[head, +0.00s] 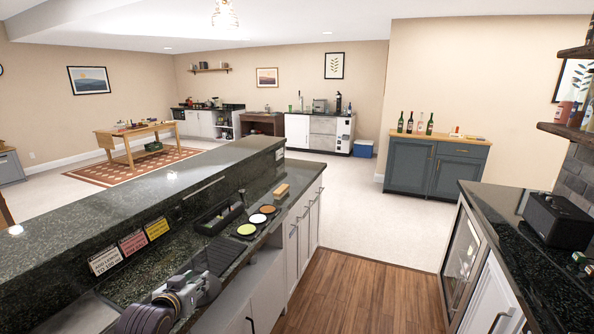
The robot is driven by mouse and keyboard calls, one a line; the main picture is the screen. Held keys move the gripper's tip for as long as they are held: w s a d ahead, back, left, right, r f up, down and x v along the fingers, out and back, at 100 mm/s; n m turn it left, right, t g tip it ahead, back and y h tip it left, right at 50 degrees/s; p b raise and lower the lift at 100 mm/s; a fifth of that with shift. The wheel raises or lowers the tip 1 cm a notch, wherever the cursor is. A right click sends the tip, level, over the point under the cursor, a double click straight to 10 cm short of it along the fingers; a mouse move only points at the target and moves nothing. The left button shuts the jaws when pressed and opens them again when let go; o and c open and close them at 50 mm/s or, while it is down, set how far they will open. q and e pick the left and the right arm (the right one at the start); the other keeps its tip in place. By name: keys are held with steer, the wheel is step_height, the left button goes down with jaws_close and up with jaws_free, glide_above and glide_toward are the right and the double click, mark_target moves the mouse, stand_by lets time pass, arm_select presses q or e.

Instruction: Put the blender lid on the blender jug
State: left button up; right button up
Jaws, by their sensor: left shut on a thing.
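My left gripper (190,288) is low in the head view, over the near end of the dark bar's lower counter. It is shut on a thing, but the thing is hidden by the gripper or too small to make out. I cannot pick out the blender jug or the blender lid with certainty. Small dark items on the far back counter are too small to name. My right gripper is not in view.
The wooden floor (360,290) is clear. A black box (557,221) stands right.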

arm_select(q)
steer(key=s+d+f, duration=0.3)
steer(key=s+f, duration=0.1)
steer(key=f, duration=0.2)
steer(key=s+d+f, duration=0.3)
steer(key=s+f, duration=0.2)
steer(key=f, duration=0.1)
steer(key=shift+s+d+f, duration=0.2)
steer(key=shift+d+f, duration=0.1)
steer(key=shift+f, duration=0.05)
stand_by(0.6)
